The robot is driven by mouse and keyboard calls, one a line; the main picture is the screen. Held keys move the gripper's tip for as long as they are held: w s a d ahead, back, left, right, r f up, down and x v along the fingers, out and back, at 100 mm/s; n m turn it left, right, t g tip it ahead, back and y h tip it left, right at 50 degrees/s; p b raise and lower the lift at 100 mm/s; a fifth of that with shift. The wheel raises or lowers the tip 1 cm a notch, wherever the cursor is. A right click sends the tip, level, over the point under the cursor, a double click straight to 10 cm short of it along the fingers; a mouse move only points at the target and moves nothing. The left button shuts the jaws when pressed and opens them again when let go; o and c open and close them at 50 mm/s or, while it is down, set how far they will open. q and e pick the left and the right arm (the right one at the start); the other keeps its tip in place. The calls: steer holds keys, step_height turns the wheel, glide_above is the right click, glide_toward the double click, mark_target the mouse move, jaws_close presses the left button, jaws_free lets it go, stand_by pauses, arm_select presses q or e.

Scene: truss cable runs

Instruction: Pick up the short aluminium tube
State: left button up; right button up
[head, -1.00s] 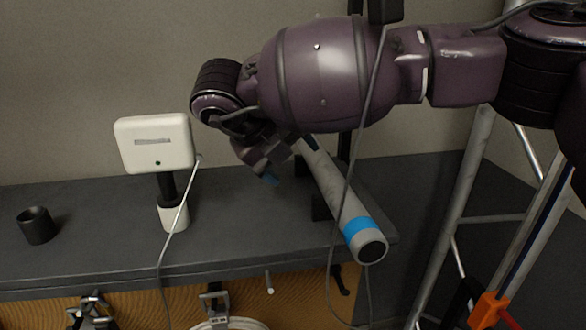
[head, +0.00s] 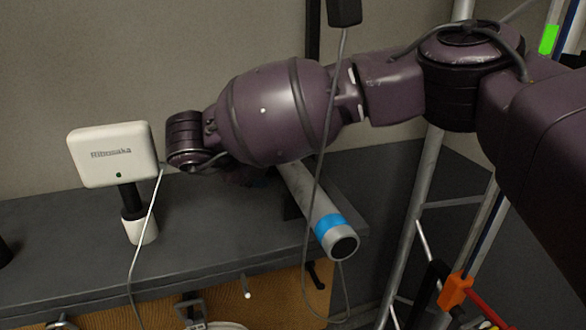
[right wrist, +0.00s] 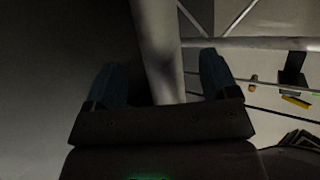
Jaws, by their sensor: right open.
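The short aluminium tube (head: 303,192), grey with a blue band near its open end, lies slanted on the dark bench, its near end by the bench's right front edge. My right arm hides its far end in the head view. My right gripper (right wrist: 160,72) is open. In the right wrist view the tube (right wrist: 158,50) runs between its two blue-tipped fingers, with gaps at both sides. In the head view that gripper is mostly hidden behind my arm, at the tube's far part. My left gripper is not in view.
A white box on a post (head: 114,156) stands on the bench (head: 205,230) left of the tube, with a cable hanging from it. Another cable hangs in front of the tube. A metal truss (head: 410,215) and an orange clamp (head: 455,291) are at the right.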

mark_target(288, 165)
steer(key=shift+p+x, duration=0.45)
steer(key=shift+x, duration=2.35)
steer(key=shift+r, duration=0.1)
steer(key=c, duration=1.2)
